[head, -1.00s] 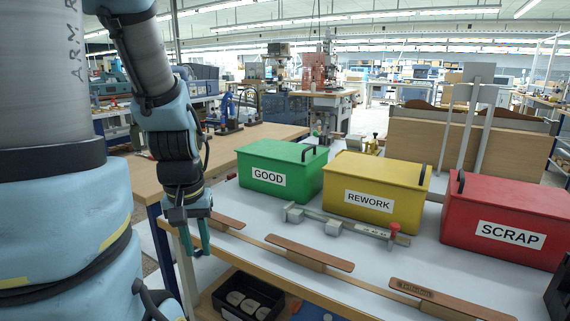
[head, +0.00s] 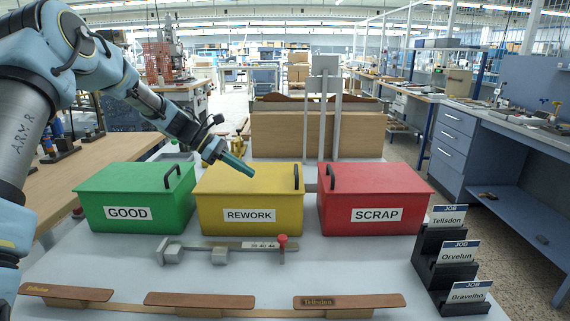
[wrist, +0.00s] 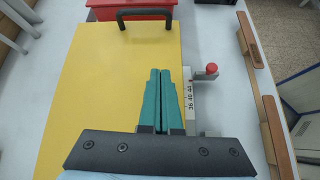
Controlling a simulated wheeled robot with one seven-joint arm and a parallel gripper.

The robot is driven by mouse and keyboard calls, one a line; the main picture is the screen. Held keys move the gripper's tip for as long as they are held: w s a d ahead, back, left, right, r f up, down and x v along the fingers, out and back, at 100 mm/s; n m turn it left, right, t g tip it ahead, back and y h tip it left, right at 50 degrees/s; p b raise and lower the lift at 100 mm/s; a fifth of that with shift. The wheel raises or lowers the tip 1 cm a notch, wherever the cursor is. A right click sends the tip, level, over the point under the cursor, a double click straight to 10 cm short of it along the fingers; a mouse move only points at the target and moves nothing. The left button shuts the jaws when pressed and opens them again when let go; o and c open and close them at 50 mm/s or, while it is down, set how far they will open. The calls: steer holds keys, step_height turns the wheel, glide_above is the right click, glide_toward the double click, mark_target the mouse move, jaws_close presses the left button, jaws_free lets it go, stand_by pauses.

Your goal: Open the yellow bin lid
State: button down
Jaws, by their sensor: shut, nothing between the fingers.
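The yellow bin (head: 248,214), labelled REWORK, stands in the middle of the row on the table with its lid (head: 220,178) down. The lid's black handle (head: 296,176) is at its right end. My gripper (head: 252,173) is shut and empty, with its teal fingers over the lid. It is left of the handle; the gap above the lid is hard to judge. In the wrist view the shut fingers (wrist: 164,72) point toward the handle (wrist: 144,14) across the yellow lid (wrist: 90,90), apart from it.
The green GOOD bin (head: 137,215) stands left and the red SCRAP bin (head: 375,210) stands close on the right. A grey gauge with a red knob (head: 282,240) lies in front. Wooden strips (head: 200,300) line the front edge. Job card holders (head: 445,270) stand front right.

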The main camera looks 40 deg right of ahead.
steer(key=n+g+h, duration=0.1)
glide_toward(289, 181)
steer(key=shift+d+r, duration=0.25)
steer(key=shift+r, duration=0.9)
steer(key=p+x, duration=0.4)
steer(key=x, duration=0.4)
steer(key=shift+s+d, duration=0.2)
steer(key=shift+s+d+f, duration=0.3)
steer(key=shift+d+f, duration=0.05)
